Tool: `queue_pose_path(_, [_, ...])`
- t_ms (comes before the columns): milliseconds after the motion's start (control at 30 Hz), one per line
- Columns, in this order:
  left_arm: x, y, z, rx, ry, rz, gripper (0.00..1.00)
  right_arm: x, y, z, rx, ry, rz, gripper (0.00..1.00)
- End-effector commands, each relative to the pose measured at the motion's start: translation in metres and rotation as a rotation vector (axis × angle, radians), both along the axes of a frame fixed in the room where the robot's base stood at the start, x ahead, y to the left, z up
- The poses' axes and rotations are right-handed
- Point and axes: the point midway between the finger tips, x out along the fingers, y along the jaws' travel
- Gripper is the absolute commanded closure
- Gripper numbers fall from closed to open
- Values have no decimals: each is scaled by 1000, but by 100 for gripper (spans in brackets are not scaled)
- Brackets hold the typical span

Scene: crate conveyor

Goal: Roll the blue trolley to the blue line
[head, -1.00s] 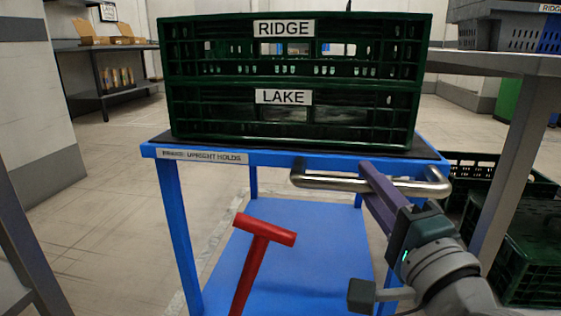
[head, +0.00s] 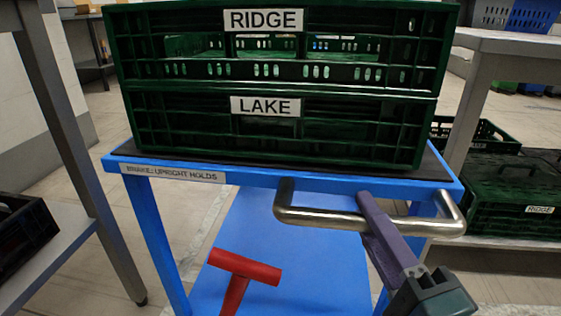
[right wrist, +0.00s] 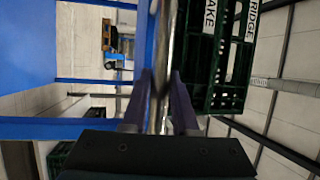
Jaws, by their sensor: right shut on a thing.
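The blue trolley (head: 270,178) stands in front of me with two stacked green crates, RIDGE (head: 380,45) above LAKE (head: 370,130). Its label reads "BRAKE: UPRIGHT HOLDS". My right gripper (head: 368,210) is shut on the trolley's steel handle (head: 310,218); the right wrist view shows the fingers (right wrist: 160,85) on both sides of the bar (right wrist: 167,50). The red T-shaped brake lever (head: 240,268) stands below the handle, leaning somewhat; its foot is out of view. My left gripper is not in view. I see no blue line on the floor.
A grey table (head: 65,245) with a dark crate (head: 30,228) stands close on the left. A grey bench (head: 500,42) stands on the right, with green crates (head: 510,195) low beneath it. Pale floor shows between the trolley and the left table.

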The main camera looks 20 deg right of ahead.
Motion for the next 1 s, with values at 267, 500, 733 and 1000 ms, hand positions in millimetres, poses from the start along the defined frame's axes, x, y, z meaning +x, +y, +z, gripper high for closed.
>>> queue_pose_path(267, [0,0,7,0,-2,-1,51,-20,12,1,0,-1,-1,100])
queue_pose_path(500, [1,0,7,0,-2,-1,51,-23,14,0,0,-2,-1,100])
queue_pose_path(733, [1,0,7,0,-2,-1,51,-23,14,0,-1,-2,0,72])
queue_pose_path(1000, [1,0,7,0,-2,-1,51,-23,14,0,-1,0,0,43])
